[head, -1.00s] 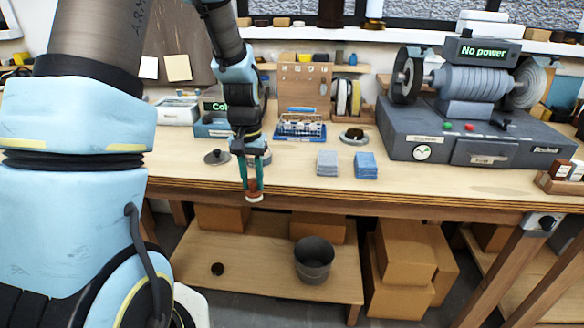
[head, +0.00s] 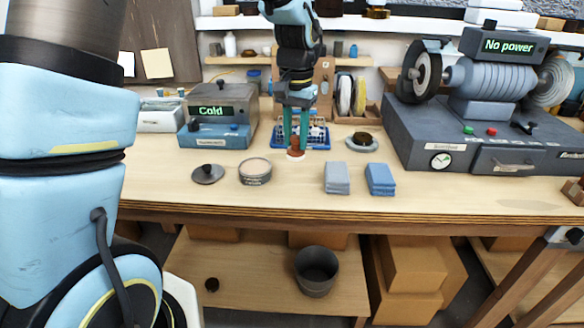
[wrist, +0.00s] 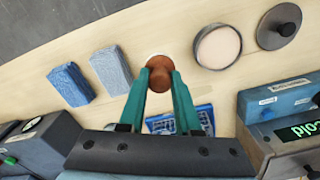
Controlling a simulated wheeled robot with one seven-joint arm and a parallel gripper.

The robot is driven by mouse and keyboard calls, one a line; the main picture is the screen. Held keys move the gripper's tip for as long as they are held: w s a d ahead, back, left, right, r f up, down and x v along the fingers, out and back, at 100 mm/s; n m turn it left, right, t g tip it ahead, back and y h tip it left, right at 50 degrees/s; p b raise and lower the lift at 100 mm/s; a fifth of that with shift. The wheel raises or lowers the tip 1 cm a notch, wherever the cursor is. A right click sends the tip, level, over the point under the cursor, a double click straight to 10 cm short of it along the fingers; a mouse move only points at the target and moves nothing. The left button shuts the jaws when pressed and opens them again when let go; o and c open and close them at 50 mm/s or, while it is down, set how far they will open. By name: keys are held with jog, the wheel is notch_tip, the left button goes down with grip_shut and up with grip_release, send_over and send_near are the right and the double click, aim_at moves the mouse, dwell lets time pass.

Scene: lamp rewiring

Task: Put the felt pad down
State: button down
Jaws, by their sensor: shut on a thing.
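The felt pad (head: 296,155) has a reddish-brown wooden knob and a white underside. My gripper (head: 295,138) points down and is shut on its knob, with green fingers on either side. The pad is over the middle of the bench, just in front of the blue rack (head: 309,137). I cannot tell whether its white face touches the bench top (head: 300,197). In the wrist view the brown knob (wrist: 160,72) sits between the fingertips (wrist: 160,80), with a sliver of white beyond it.
An open round tin (head: 256,171) and its lid (head: 208,174) lie to the left. Grey-blue (head: 337,178) and blue (head: 381,179) stacks lie to the right. A dish (head: 362,143) holds a dark brown thing. The "Cold" box (head: 217,121) and grey grinding machine (head: 480,140) flank the area.

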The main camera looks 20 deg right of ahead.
aim_at(295, 137)
notch_tip(295, 137, down, 8)
jog(key=shift+r+p, duration=0.1)
jog(key=shift+p, duration=0.8)
jog(key=c, duration=0.6)
grip_release()
notch_tip(295, 137, up, 12)
jog(key=shift+b, duration=1.2)
jog(key=s+a+f+n, duration=0.1)
jog(key=a+n, duration=0.1)
jog(key=a, duration=0.8)
jog(key=s+a+f+n+t, duration=0.1)
jog(key=a+f+n, duration=0.1)
jog(key=a, duration=0.8)
jog(key=s+a+f+n, duration=0.2)
jog(key=a+n, duration=0.2)
jog(key=a, duration=0.6)
jog(key=shift+f+t, duration=0.25)
jog(key=shift+t, duration=0.05)
jog(key=shift+a, duration=0.1)
